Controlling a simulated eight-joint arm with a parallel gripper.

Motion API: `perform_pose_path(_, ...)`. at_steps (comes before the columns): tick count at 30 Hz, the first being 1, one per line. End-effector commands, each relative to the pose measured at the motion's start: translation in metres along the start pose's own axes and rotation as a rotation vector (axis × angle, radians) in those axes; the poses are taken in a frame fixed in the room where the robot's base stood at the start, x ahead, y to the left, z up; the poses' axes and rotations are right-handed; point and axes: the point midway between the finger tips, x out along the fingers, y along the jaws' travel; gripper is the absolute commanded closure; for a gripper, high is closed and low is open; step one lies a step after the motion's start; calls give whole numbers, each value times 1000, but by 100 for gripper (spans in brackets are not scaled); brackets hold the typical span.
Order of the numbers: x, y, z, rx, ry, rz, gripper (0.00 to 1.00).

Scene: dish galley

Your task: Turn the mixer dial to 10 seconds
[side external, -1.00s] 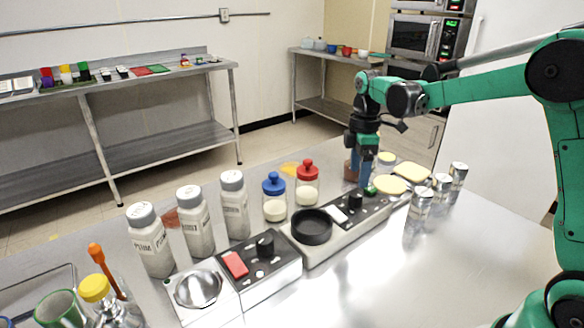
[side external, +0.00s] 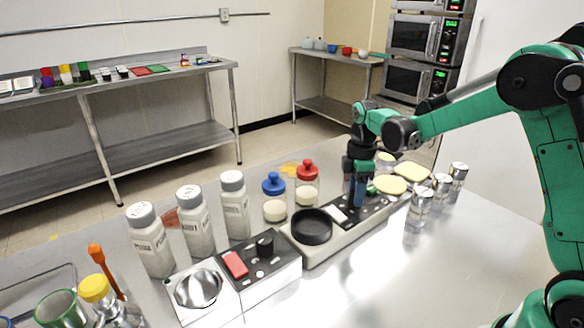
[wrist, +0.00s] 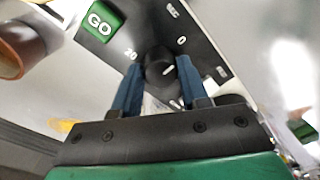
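The mixer (side external: 322,246) is the grey unit with a black bowl (side external: 312,226) and a black control panel. Its dial (wrist: 160,68) is a round black knob with a short white mark, seen in the wrist view. Printed 20, 0 and SEC labels surround it; the 10 mark is not readable. A green GO button (wrist: 100,20) lies to the upper left. My gripper (side external: 356,204) points down at the panel. In the wrist view its two blue fingers (wrist: 160,75) stand on either side of the dial, seemingly with slight gaps. In the side view the gripper hides the dial.
A second unit with a red switch (side external: 235,264) and black knob (side external: 265,243) stands in front left. Jars with blue (side external: 274,185) and red lids stand behind the mixer. Metal canisters (side external: 420,205) and pale yellow discs (side external: 390,184) are to the right.

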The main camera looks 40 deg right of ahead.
Motion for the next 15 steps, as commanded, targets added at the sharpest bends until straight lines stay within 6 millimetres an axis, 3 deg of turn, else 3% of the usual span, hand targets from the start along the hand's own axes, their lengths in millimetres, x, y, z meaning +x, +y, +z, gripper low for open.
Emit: perform_pose_path(15, 0, 0, 0, 124, 5, -3, 100)
